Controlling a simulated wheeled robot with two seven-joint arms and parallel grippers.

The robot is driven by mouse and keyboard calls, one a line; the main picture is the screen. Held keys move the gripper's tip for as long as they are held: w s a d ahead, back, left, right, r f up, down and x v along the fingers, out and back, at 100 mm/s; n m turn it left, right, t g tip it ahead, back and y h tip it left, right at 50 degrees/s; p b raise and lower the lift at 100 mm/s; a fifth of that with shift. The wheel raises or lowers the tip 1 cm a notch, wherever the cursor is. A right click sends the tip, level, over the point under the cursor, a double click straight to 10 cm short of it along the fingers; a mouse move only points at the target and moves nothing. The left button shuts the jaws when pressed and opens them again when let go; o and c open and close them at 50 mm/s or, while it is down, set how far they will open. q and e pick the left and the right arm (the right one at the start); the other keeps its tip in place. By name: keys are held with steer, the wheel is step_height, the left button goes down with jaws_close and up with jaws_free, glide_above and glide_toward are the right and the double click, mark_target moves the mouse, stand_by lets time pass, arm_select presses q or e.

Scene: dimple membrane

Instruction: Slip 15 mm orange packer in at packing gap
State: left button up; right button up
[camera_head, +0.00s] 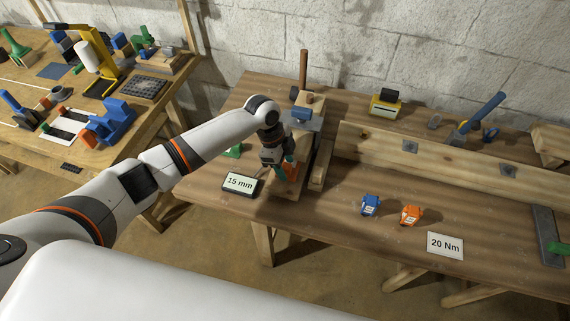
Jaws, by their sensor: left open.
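My left gripper (283,172) points down at the left part of the brown workbench, in front of a wooden post with a blue-grey clamp-like block (305,117). It is open. A small orange piece (291,171), perhaps the packer, shows right at its fingertips; I cannot tell whether they touch it. A dark-edged display reading "15 mm" (240,183) lies just left of the gripper. The packing gap cannot be made out; the gripper and wrist cover part of that area. My right gripper is out of view.
A long timber beam (440,158) with metal plates crosses the brown bench (330,217). A blue device (370,204), an orange device (410,214) and a "20 Nm" card (445,244) lie in front. A green piece (232,152) is behind the display. A cluttered second bench stands left.

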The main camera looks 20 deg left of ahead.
arm_select(q)
steer(key=b+v, duration=0.1)
steer(key=v, duration=1)
steer(key=shift+r+b, duration=0.25)
steer(key=shift+b, duration=0.05)
steer(key=shift+s+f, duration=0.1)
